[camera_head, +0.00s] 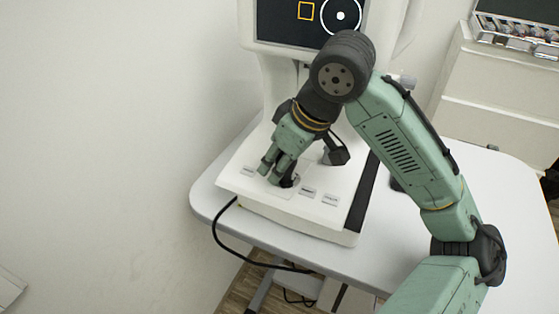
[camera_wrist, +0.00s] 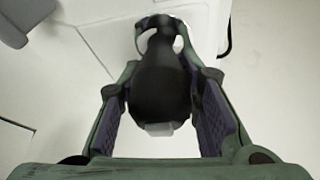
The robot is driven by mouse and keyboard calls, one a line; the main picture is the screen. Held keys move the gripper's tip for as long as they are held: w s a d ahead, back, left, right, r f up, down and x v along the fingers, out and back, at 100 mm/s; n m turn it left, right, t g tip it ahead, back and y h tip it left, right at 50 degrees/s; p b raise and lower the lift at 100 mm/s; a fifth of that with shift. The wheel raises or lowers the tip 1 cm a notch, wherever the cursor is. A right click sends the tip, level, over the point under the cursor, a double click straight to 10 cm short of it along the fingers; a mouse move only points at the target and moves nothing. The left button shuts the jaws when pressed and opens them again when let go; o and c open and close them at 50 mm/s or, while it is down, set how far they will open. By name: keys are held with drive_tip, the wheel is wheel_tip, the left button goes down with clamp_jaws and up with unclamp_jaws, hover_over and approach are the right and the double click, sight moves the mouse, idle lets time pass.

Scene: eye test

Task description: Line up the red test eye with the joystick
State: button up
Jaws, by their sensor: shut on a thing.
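The black joystick (camera_head: 288,182) stands on the sloping white base of the eye-test machine, mostly hidden by my gripper in the head view. My gripper (camera_head: 276,167) reaches down over it, shut on it. In the wrist view the joystick (camera_wrist: 160,90) is between the two fingers of my gripper (camera_wrist: 160,76). The machine's dark screen (camera_head: 275,22) shows a yellow square outline and, to its right, a white ring (camera_head: 340,15) with a white dot inside. No red test eye can be made out; my arm covers the screen's lower right.
The white base (camera_head: 240,184) has several labelled buttons around the joystick. It stands on a white table (camera_head: 212,200), with a black cable (camera_head: 222,235) hanging over the edge. A white cabinet (camera_head: 490,80) with a lens case is at the back right. The wall is close on the left.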

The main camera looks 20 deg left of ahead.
sight(298, 177)
drive_tip(key=c, duration=0.3)
drive_tip(key=shift+w, duration=0.1)
drive_tip(key=shift+d+r, duration=0.1)
drive_tip(key=shift+d, duration=0.1)
drive_tip(key=shift+o, duration=0.3)
drive_tip(key=shift+w+d, duration=0.3)
drive_tip(key=shift+d, duration=0.5)
drive_tip(key=shift+w+d, duration=0.25)
drive_tip(key=shift+d, duration=0.5)
drive_tip(key=o, duration=1.3)
drive_tip(key=shift+s, duration=0.15)
drive_tip(key=shift+c, duration=0.2)
